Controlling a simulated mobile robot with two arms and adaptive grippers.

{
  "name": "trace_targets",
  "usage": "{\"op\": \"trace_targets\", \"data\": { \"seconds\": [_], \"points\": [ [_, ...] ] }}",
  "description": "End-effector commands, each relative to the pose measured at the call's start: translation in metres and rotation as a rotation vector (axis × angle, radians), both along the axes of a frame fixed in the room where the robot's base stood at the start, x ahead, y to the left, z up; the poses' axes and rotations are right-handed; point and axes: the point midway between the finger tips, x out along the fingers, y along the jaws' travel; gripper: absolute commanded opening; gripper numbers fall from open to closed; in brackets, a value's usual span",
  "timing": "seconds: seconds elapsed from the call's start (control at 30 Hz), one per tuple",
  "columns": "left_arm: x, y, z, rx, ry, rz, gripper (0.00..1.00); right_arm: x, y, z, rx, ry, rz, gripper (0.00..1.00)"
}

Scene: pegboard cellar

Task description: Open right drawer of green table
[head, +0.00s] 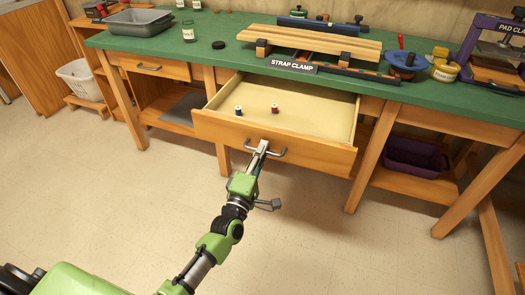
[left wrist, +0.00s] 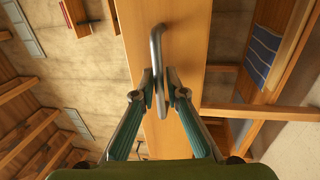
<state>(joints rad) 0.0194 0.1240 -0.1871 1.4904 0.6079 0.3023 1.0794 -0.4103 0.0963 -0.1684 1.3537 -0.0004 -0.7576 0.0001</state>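The green table (head: 220,48) has a left drawer (head: 150,67) that is closed. To its right, a wide wooden drawer (head: 330,152) stands pulled well out, its pale inside showing. Two small spools (head: 274,108) stand in it. My left gripper (head: 262,148) is at the drawer's metal handle (head: 277,153). In the left wrist view, the handle (left wrist: 157,45) runs between the two fingertips (left wrist: 160,84), which are closed in around its bar. My right gripper is not in view.
A strap clamp with wooden boards (head: 315,41), a grey tray (head: 139,22) and jars stand on the tabletop. A purple bin (head: 413,158) sits on the lower shelf at the right.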

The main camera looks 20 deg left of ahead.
Motion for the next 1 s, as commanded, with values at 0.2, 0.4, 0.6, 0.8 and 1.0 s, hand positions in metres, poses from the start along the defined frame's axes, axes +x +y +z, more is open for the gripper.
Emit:
{"op": "trace_targets", "data": {
  "seconds": [0.2,0.4,0.6,0.8,1.0],
  "points": [
    [0.0,0.0,0.0,0.0,0.0,0.0,0.14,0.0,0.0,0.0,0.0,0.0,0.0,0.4],
    [-0.007,0.0,-0.001,0.0,0.0,0.0,0.14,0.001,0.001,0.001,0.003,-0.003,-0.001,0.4],
    [-0.04,0.001,-0.009,0.0,0.003,0.0,0.14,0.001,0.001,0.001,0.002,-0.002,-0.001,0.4],
    [-0.08,0.003,-0.016,0.001,0.004,-0.001,0.14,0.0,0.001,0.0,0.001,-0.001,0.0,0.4],
    [-0.108,0.004,-0.021,0.001,0.002,-0.001,0.14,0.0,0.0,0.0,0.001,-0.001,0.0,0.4]
  ]
}}
